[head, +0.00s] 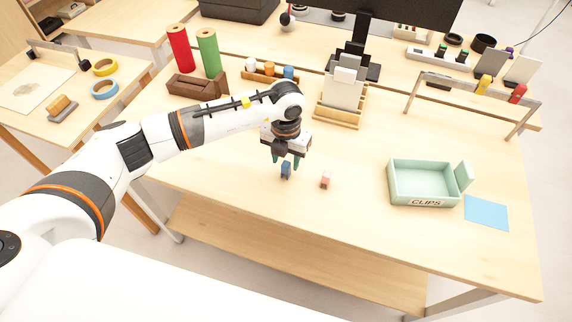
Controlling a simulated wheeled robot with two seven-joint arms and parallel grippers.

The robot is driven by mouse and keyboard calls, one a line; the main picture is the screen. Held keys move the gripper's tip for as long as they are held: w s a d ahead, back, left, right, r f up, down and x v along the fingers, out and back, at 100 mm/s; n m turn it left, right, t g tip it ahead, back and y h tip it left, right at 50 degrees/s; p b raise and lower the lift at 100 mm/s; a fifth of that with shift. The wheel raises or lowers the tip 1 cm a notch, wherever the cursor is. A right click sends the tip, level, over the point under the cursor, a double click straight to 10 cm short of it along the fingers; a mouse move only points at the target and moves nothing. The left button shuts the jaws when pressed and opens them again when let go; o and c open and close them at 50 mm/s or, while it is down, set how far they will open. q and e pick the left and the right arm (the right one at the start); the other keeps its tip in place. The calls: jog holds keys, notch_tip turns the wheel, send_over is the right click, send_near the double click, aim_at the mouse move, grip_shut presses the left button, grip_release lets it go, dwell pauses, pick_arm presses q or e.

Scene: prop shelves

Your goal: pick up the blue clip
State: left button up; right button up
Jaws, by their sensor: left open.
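The blue clip (286,170) is a small dark blue block standing on the wooden table in the head view. My left gripper (285,163) points down just above and around it, with its teal fingertips close to the clip. The jaws are open. I cannot tell whether a fingertip touches the clip. The clip's top is close to the fingers and may be partly hidden. My right gripper is not in view.
A small pinkish-brown block (326,180) stands just right of the clip. A pale green tray labelled CLIPS (391,181) and a blue sheet (486,212) lie further right. A wooden card holder (337,117) stands behind. The front table area is clear.

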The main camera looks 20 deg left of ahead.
aim_at(286, 170)
pick_arm(q)
jog(key=shift+f, duration=1.4)
grip_shut()
jog(key=shift+r, duration=0.1)
